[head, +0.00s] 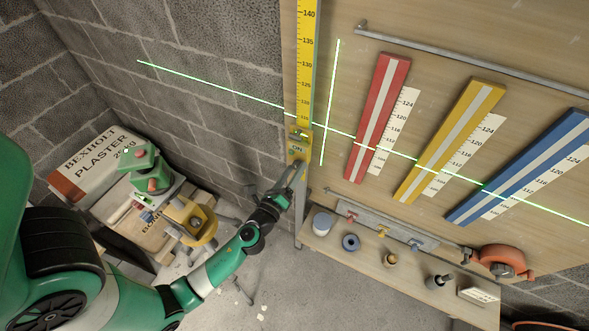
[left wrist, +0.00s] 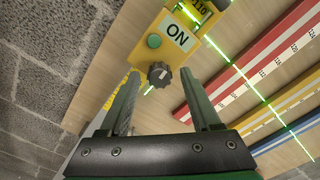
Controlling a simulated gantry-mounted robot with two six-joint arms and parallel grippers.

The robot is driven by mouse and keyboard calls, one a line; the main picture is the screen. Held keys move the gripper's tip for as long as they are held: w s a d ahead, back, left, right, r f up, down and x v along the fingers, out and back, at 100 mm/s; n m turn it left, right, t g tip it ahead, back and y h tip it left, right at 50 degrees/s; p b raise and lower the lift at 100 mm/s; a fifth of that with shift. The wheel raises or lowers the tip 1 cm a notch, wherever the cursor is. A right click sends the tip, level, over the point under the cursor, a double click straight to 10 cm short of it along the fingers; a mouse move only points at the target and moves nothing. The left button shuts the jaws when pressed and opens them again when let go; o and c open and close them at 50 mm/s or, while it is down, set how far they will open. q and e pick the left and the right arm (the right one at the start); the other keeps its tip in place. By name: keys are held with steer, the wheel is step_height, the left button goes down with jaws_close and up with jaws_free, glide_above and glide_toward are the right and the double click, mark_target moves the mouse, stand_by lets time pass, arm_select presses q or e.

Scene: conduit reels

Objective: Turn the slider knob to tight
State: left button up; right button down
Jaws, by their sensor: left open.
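The yellow slider (head: 299,146) sits on the upright yellow ruler (head: 306,62) at the left edge of the wooden board. In the left wrist view the slider (left wrist: 163,52) carries an "ON" label, a green button and a dark ridged knob (left wrist: 160,75) with a pale pointer mark. I see no tight or loose marking. My left gripper (head: 295,172) is just below the slider. In the left wrist view it (left wrist: 160,86) is open and empty, its fingers either side of the knob's line; contact is not visible. My right gripper is out of view.
Red (head: 377,118), yellow (head: 450,140) and blue (head: 525,165) strips are on the board, crossed by a green laser line. A shelf (head: 330,240) below holds small items and an orange tool (head: 497,260). A plaster bag (head: 105,165) lies at left by the block wall.

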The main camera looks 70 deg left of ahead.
arm_select(q)
steer(key=b+v, duration=0.1)
steer(key=v, duration=1)
